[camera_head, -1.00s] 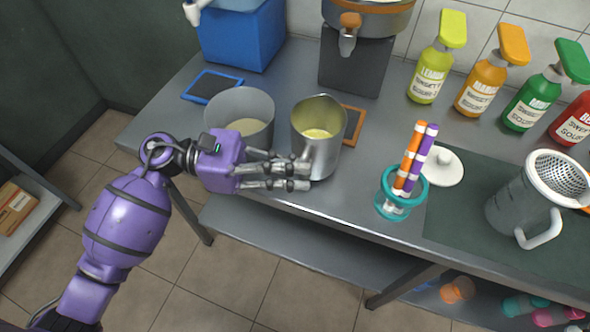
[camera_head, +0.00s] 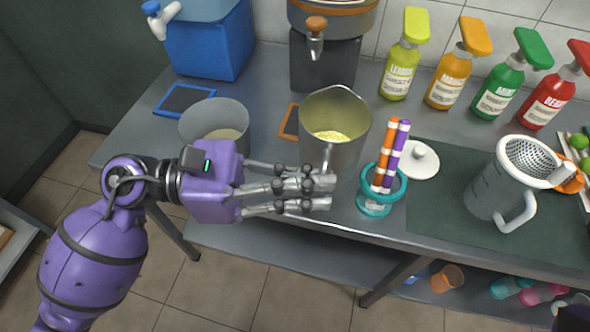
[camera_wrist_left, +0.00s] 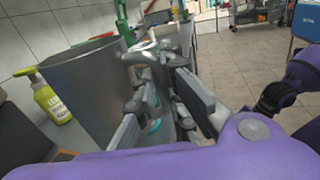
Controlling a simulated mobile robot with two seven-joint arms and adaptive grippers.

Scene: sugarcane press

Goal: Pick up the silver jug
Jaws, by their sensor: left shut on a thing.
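The silver jug (camera_head: 345,152), a grey metal vessel with a pouring lip and yellowish contents, is in front of the dispenser in the head view. It fills the left of the left wrist view (camera_wrist_left: 88,92), close to the fingers. My left gripper (camera_head: 322,194) is shut on the jug at its near side. In the wrist view the fingers (camera_wrist_left: 165,98) close around the jug's handle (camera_wrist_left: 140,60). The jug looks upright and raised a little off the counter, though its base is partly hidden by the fingers.
A wider grey pot (camera_head: 215,120) stands left of the jug. A teal holder (camera_head: 374,207) with orange and purple striped tubes is close on the right, near a white lid (camera_head: 420,160). A strainer-topped pitcher (camera_head: 500,185) is farther right. Syrup bottles (camera_head: 448,78) line the back.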

